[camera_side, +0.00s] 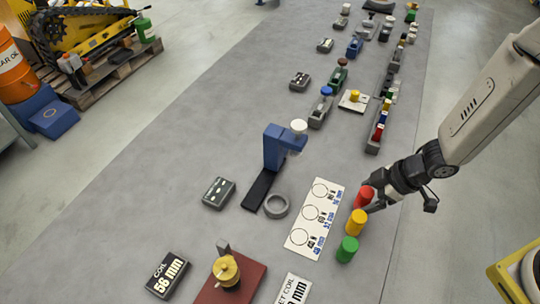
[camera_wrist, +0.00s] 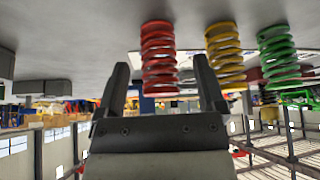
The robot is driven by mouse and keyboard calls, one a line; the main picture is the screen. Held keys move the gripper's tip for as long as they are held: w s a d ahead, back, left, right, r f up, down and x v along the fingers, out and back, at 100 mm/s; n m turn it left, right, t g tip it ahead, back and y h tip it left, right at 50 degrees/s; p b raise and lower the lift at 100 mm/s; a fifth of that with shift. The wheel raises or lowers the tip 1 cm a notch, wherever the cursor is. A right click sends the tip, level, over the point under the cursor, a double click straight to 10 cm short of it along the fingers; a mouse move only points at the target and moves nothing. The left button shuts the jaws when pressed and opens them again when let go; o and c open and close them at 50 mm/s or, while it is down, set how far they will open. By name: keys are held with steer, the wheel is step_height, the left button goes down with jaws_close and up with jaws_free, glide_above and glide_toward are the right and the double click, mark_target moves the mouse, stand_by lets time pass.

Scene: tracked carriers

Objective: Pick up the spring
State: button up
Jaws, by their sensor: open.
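Three coil springs stand upright in a row in the side view: red (camera_side: 363,197), yellow (camera_side: 356,222) and green (camera_side: 347,249). In the wrist view the red spring (camera_wrist: 158,60) shows between the fingers, with the yellow spring (camera_wrist: 225,55) and green spring (camera_wrist: 283,62) to its right. My gripper (camera_side: 396,200) is open and empty, low beside the red spring, on its right in the side view. In the wrist view my gripper (camera_wrist: 161,64) has a finger on either side of the red spring, with gaps. I cannot tell how deep the spring sits between them.
A white board with printed circles (camera_side: 314,216) lies left of the springs. A grey ring (camera_side: 276,206) and a blue stand (camera_side: 277,148) are further left. A brass part sits on a dark red plate (camera_side: 250,278) in front. A row of small parts (camera_side: 380,125) lies behind.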

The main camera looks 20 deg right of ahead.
steer(key=shift+x, duration=0.8)
jaws_close()
